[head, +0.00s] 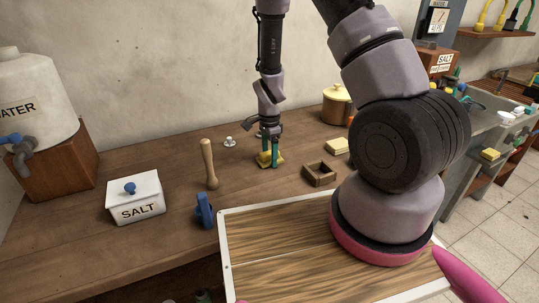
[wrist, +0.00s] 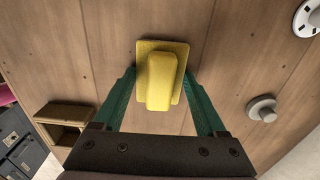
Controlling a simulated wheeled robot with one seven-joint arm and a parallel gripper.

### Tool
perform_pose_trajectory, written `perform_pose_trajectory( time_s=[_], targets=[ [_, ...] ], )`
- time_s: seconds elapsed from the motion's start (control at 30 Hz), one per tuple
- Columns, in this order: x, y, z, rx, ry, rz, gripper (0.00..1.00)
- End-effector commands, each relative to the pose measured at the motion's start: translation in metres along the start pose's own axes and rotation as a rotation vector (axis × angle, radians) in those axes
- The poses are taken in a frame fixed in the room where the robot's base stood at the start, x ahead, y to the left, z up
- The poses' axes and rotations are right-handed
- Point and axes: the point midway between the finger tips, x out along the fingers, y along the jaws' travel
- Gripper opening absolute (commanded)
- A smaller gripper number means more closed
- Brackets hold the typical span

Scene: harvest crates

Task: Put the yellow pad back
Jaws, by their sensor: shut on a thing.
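The yellow pad (wrist: 160,82) has a flat square base and a raised block on top. In the wrist view it lies between the two green fingers of my gripper (wrist: 159,76). In the head view my gripper (head: 267,160) points down at the back of the wooden worktop and is shut on the yellow pad (head: 264,158). The pad is at or just above the wood; I cannot tell which. The fingers partly hide it in the head view.
A small open wooden box (head: 319,174) and a pale yellow block (head: 337,146) are to the right. A wooden pestle (head: 209,165), a blue-handled tool (head: 204,211) and a salt box (head: 135,199) stand left. A small white knob (head: 229,142) is close by.

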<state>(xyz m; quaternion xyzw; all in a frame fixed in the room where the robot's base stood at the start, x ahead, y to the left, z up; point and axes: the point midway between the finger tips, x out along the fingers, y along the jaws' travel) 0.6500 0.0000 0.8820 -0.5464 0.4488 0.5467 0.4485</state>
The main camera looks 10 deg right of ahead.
Motion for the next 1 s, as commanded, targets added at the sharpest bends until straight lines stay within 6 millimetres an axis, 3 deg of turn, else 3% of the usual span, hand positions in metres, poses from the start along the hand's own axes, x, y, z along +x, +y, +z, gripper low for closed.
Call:
perform_pose_trajectory(
  time_s=[0.23, 0.27, 0.3, 0.33, 0.67, 1.0],
  targets=[
    [0.003, 0.0, 0.0, 0.001, 0.0, 0.0, 0.13],
    [0.003, 0.0, 0.0, 0.001, 0.0, 0.0, 0.81],
    [0.002, 0.0, 0.0, 0.001, 0.0, 0.0, 0.97],
    [0.002, 0.0, 0.0, 0.001, 0.0, 0.0, 1.0],
    [-0.005, -0.001, 0.0, -0.001, 0.001, -0.002, 1.0],
    [-0.072, -0.001, 0.001, -0.002, 0.0, -0.006, 1.0]
  ],
)
